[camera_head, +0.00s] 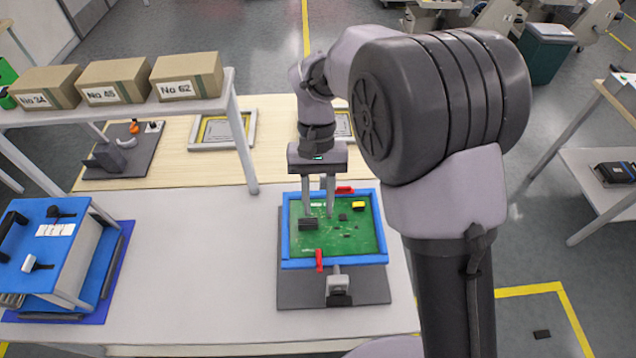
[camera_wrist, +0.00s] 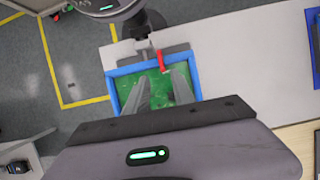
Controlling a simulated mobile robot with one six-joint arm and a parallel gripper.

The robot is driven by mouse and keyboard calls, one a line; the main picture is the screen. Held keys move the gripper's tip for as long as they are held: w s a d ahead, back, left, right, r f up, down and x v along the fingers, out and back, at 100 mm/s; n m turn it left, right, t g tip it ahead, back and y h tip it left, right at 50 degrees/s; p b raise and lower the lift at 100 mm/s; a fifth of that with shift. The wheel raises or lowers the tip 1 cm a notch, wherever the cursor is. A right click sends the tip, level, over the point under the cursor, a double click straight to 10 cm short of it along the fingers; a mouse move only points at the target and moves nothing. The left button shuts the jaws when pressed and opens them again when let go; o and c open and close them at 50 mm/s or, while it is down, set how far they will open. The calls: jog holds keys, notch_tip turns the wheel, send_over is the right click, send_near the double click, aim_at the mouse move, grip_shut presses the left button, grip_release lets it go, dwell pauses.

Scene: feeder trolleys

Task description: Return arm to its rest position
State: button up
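My gripper (camera_head: 318,213) points straight down over the green circuit board (camera_head: 350,240), which sits in a blue frame (camera_head: 335,264). Its two fingers are apart with nothing visible between them. A dark block (camera_head: 308,224) lies on the board by the left fingertip; I cannot tell whether they touch. A yellow part (camera_head: 358,206) and several small dark parts are also on the board. In the wrist view, the fingers (camera_wrist: 168,98) reach over the board, partly hiding it, and the blue frame (camera_wrist: 128,74) shows around them.
Red clamps (camera_head: 319,260) sit on the frame's edges. A raised shelf (camera_head: 238,130) with cardboard boxes (camera_head: 187,76) stands left of my arm. A blue-topped unit (camera_head: 45,245) is at the table's left. The white table (camera_head: 200,280) between that unit and the frame is clear.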

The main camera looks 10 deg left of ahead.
jog(key=shift+v, duration=1.4)
jog(key=s+d+r+m+t+y+b, duration=0.2)
jog(key=s+d+r+m+t+b, duration=0.1)
jog(key=d+b, duration=0.5)
jog(key=s+d+f+m+t+y+b, duration=0.1)
jog(key=s+d+f+m+t+b, duration=0.2)
jog(key=s+d+t+b, duration=0.3)
jog(key=s+d+m+t, duration=0.1)
jog(key=s+d, duration=0.2)
jog(key=s, duration=0.2)
jog(key=shift+d+f, duration=0.2)
jog(key=shift+d, duration=0.15)
jog(key=shift+w, duration=0.1)
